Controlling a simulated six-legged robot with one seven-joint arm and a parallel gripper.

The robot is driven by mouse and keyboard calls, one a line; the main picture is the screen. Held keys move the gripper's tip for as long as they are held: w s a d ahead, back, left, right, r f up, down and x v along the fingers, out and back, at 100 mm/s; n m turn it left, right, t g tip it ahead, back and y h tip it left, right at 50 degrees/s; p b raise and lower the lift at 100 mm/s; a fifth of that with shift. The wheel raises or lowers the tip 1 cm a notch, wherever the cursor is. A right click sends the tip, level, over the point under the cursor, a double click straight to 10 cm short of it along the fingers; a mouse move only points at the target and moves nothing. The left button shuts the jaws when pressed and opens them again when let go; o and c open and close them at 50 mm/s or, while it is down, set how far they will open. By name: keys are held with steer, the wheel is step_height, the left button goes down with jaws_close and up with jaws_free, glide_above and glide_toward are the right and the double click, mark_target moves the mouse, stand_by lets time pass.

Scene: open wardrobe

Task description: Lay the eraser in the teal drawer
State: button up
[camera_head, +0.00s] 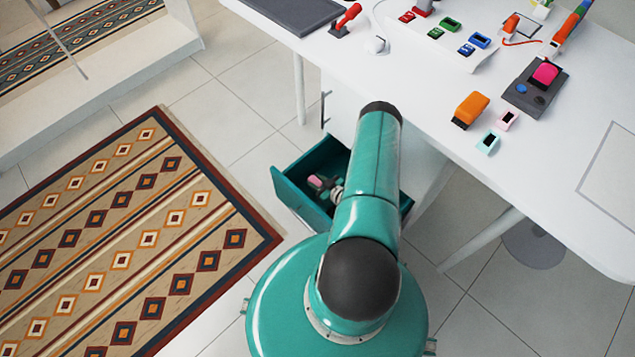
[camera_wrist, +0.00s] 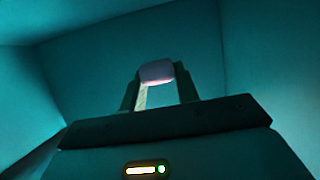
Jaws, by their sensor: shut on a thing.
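The teal drawer (camera_head: 291,192) is pulled open under the white table, left of my arm in the head view. In the wrist view its teal walls (camera_wrist: 95,65) surround my gripper. The eraser (camera_wrist: 157,72) is a small pale pink block, held between the two fingertips. My gripper (camera_wrist: 158,88) is shut on it and is inside the drawer. In the head view the pinkish eraser (camera_head: 316,182) shows small within the drawer opening. My arm hides the right part of the drawer. I cannot tell whether the eraser touches the drawer floor.
The white table (camera_head: 560,165) carries an orange block (camera_head: 471,107), a dark grey device with a pink top (camera_head: 535,88), and several small coloured items. A table leg (camera_head: 482,240) stands right of my arm. A patterned rug (camera_head: 120,240) lies on the tiled floor at left.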

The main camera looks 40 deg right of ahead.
steer(key=shift+f, duration=0.6)
steer(key=o, duration=1)
steer(key=shift+c, duration=0.2)
